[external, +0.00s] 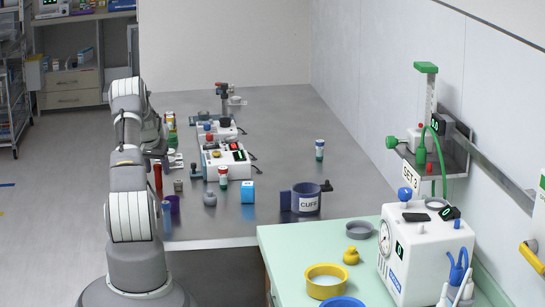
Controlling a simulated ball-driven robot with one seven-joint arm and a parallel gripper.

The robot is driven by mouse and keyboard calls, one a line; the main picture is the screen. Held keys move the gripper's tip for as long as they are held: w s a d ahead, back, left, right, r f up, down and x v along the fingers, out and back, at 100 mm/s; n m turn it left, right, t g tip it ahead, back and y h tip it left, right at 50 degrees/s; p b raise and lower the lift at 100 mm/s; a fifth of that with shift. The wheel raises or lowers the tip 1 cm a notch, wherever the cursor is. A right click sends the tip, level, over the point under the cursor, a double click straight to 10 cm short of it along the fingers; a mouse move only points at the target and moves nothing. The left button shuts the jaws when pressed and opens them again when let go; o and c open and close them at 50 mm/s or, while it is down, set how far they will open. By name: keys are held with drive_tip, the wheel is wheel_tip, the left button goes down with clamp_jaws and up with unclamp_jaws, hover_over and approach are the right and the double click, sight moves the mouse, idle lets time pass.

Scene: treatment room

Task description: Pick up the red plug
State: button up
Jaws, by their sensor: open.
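I cannot single out the red plug with certainty. A red upright cylinder (158,178) shows at the table's left edge, partly beside my arm. Small red parts also show on the white box device (226,162) and on a white bottle with a red cap (222,176). My gripper (176,160) is over the left side of the grey table (280,150), partly hidden behind my arm. It is open, and I see nothing held in it.
A blue cube (247,192), a grey weight (210,198), a purple cup (172,204) and a dark blue cuff holder (306,198) stand near the table's front. A small bottle (319,150) stands at right. The table's right side is mostly clear. A green cart (285,250) adjoins the front.

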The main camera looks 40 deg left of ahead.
sight(158, 171)
drive_tip(key=b+x, duration=0.1)
drive_tip(key=x, duration=0.3)
drive_tip(key=shift+a, duration=0.15)
drive_tip(key=shift+r, duration=0.1)
drive_tip(key=shift+c, duration=0.4)
drive_tip(key=c, duration=1)
